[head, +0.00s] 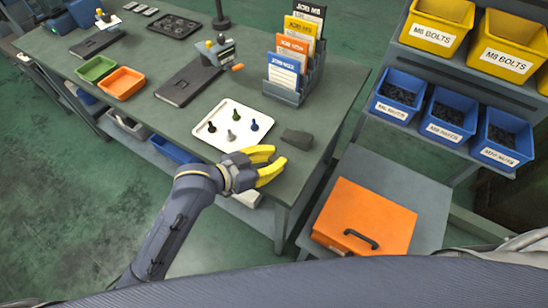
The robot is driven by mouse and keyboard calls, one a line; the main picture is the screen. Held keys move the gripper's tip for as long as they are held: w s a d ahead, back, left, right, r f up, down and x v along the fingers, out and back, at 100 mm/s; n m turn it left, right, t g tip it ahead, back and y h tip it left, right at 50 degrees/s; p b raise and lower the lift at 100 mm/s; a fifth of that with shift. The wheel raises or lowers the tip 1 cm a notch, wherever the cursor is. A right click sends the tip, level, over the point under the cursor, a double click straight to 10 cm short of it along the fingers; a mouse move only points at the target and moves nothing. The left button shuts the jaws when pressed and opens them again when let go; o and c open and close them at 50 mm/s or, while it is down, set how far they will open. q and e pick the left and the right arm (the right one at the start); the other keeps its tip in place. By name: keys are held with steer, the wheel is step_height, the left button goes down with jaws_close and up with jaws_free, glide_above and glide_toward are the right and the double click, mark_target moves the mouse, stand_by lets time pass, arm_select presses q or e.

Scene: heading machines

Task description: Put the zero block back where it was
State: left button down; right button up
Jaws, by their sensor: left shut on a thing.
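My left gripper (279,158) has yellow fingers and is over the front right edge of the grey-green bench (160,120). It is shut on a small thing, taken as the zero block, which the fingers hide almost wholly. A dark grey lump (297,139) lies on the bench just beyond the fingertips; I cannot tell if they touch it. A white tray (205,139) with several small coloured pegs lies left of it. A grey gauge-like device (216,50) stands behind a dark flat plate (188,84). My right gripper is not in view.
A card rack (284,92) stands at the bench's right back. Green (96,68) and orange (121,83) trays sit at the left. An orange case (365,215) lies on a lower stand at the right. Blue bins (447,131) and yellow bins (438,38) fill the shelves.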

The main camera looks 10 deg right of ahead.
arm_select(q)
steer(key=c, duration=1.3)
jaws_free()
steer(key=shift+o, duration=0.2)
steer(key=shift+r, duration=0.1)
steer(key=v, duration=1.2)
